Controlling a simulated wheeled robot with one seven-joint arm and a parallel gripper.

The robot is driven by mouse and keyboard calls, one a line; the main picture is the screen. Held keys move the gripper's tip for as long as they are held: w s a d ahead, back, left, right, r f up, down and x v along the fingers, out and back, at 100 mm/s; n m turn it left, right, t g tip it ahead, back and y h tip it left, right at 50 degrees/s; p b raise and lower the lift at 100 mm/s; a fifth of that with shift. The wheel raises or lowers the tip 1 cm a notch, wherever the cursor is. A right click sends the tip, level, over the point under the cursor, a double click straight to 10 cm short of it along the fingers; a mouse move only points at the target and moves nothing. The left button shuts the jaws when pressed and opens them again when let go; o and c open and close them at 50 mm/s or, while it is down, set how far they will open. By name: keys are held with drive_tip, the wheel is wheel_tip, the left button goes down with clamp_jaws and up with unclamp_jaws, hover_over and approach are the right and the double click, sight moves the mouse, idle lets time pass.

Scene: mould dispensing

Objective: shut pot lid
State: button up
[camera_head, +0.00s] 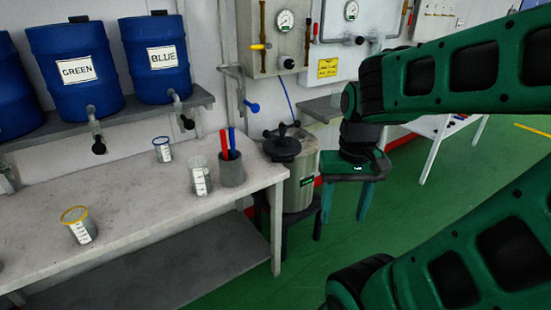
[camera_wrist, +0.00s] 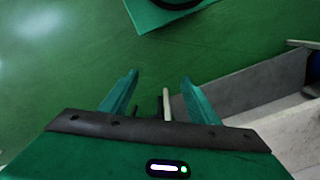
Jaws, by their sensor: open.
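The pot (camera_head: 299,188) is a metal cylinder with a dark label, standing low beside the right end of the bench in the head view. Its black lid (camera_head: 282,147), with a knob on top, shows at the pot's top left. I cannot tell whether it is seated or swung aside. My gripper (camera_head: 348,208) points down to the right of the pot, apart from it. Its two teal fingers are spread with clear space between them, also in the wrist view (camera_wrist: 160,88). The pot is not clearly recognisable in the wrist view.
The bench (camera_head: 135,210) holds a yellow-rimmed beaker (camera_head: 79,225), a blue-rimmed beaker (camera_head: 163,150), another beaker (camera_head: 200,176) and a dark cup (camera_head: 231,170) with red and blue sticks. Blue drums (camera_head: 155,58) stand on a shelf behind. Green floor (camera_head: 410,200) is open at right.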

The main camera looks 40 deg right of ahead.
drive_tip(key=shift+w+d+r, duration=0.2)
drive_tip(key=shift+d+r, duration=0.3)
drive_tip(key=c, duration=1)
drive_tip(key=w, duration=0.1)
drive_tip(key=w+d+h, duration=0.1)
drive_tip(key=w, duration=0.1)
clamp_jaws()
drive_tip(key=w+d+n+t+h, duration=0.1)
drive_tip(key=w+d+n+h, duration=0.3)
drive_tip(key=w, duration=1.4)
drive_tip(key=w+f+t, duration=0.2)
drive_tip(key=w+f, duration=0.2)
drive_tip(key=w, duration=0.7)
drive_tip(key=w+f+t, duration=0.1)
drive_tip(key=w+f, duration=0.4)
drive_tip(key=w, duration=0.6)
drive_tip(key=shift+n+h, duration=0.3)
drive_tip(key=shift+h, duration=0.1)
drive_tip(key=x, duration=0.9)
drive_tip(key=shift+w+d, duration=0.2)
drive_tip(key=shift+w, duration=0.15)
